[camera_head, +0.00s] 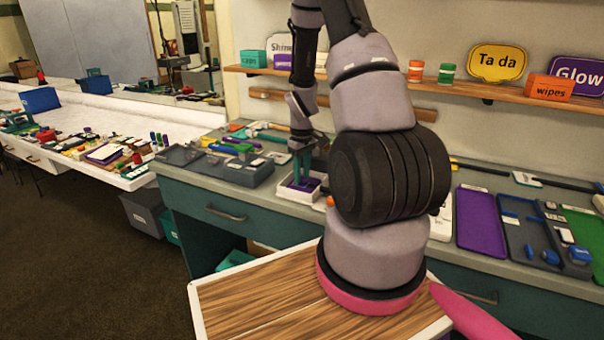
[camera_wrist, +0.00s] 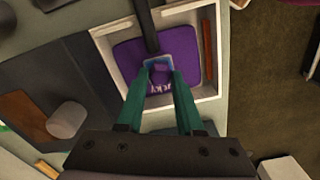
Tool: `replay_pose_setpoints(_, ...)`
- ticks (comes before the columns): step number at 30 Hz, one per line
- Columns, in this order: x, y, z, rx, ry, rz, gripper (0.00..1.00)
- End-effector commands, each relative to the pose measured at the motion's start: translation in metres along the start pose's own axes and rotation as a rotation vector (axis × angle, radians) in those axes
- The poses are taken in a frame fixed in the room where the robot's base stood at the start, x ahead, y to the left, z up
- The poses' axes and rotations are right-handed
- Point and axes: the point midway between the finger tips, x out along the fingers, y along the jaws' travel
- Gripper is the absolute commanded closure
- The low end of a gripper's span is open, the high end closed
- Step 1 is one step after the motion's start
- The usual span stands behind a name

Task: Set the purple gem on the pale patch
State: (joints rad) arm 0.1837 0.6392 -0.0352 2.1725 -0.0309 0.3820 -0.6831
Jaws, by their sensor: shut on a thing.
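My gripper (camera_wrist: 160,76) has teal fingers closed on the small purple gem (camera_wrist: 161,70), seen between the fingertips in the wrist view. A small pale blue patch (camera_wrist: 150,63) shows around and behind the gem, on a purple mat with light lettering (camera_wrist: 187,48). I cannot tell whether the gem touches the patch. The mat lies in a white open tray (camera_wrist: 208,108). In the head view my gripper (camera_head: 301,168) points down over the white tray (camera_head: 313,193) on the counter; the gem is too small to make out there.
Left of the white tray stands a dark grey divided bin (camera_head: 245,175) with tools. A purple tray (camera_head: 478,220) and a dark tray (camera_head: 528,235) with blue items lie to the right. A shelf (camera_head: 400,82) with boxes and signs runs behind. My arm hides the middle counter.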

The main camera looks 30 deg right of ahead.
Motion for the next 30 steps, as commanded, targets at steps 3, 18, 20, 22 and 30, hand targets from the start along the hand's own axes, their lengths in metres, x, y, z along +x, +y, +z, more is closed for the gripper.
replay_pose_setpoints(3, 0.0002, 0.0001, -0.0001, 0.000, 0.000, 0.000, 0.95)
replay_pose_setpoints(18, 0.0018, 0.0000, 0.0001, 0.000, 0.000, 0.000, 0.95)
replay_pose_setpoints(20, 0.0019, 0.0000, 0.0001, 0.000, 0.000, 0.000, 0.95)
replay_pose_setpoints(22, 0.0019, 0.0000, 0.0000, 0.000, 0.000, 0.000, 0.95)
replay_pose_setpoints(30, 0.0018, -0.0001, 0.0000, 0.000, 0.000, 0.000, 0.29)
